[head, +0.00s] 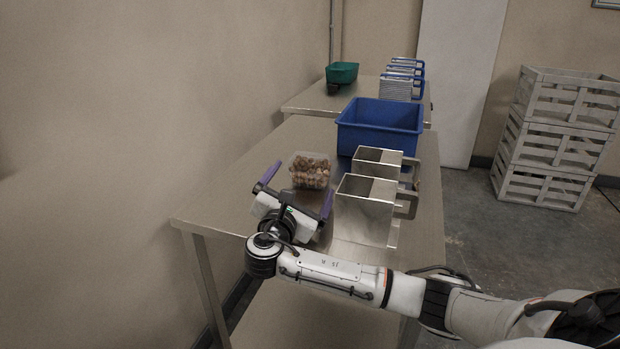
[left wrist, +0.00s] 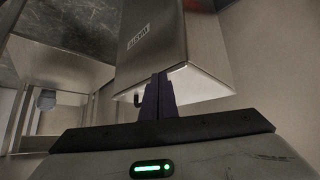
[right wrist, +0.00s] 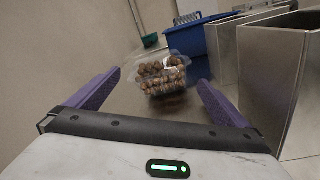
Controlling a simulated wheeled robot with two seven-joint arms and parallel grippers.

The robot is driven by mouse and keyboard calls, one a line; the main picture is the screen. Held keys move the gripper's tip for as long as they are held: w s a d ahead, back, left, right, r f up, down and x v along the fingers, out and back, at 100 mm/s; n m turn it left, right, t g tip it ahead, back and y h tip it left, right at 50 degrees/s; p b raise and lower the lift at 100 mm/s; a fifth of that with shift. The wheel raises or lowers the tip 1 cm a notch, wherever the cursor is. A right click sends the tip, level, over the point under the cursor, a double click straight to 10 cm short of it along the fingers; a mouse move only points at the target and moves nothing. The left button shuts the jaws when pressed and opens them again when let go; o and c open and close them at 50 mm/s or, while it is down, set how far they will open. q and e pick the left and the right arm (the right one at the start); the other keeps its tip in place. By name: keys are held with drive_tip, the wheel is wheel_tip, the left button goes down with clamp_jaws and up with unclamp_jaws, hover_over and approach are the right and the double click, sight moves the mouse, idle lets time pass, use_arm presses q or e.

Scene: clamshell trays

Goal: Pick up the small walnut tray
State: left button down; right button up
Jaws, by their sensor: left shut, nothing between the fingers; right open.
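The small walnut tray (head: 311,171) is a clear plastic tray filled with brown walnuts, upright on the near metal table. My right gripper (head: 296,182) is open and empty on the near side of the tray. In the right wrist view the tray (right wrist: 163,74) lies ahead, between the lines of the two purple fingers (right wrist: 155,92) and beyond their tips. My left gripper is out of the head view. In the left wrist view its fingers (left wrist: 157,90) are together with nothing between them, and a metal box-like surface (left wrist: 160,45) stands behind them.
Two open metal containers (head: 362,212) with handles stand just right of the tray. A blue bin (head: 381,128) is behind it. A second table at the back holds a green bin (head: 342,72) and several metal containers. The table (head: 225,185) is clear to the left.

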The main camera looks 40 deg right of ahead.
sight(307, 173)
drive_tip(key=x, duration=0.7)
drive_tip(key=shift+w+d+f, duration=0.15)
drive_tip(key=shift+d+f, duration=0.1)
drive_tip(key=c, duration=1)
drive_tip(key=shift+r, duration=0.2)
drive_tip(key=shift+c, duration=0.6)
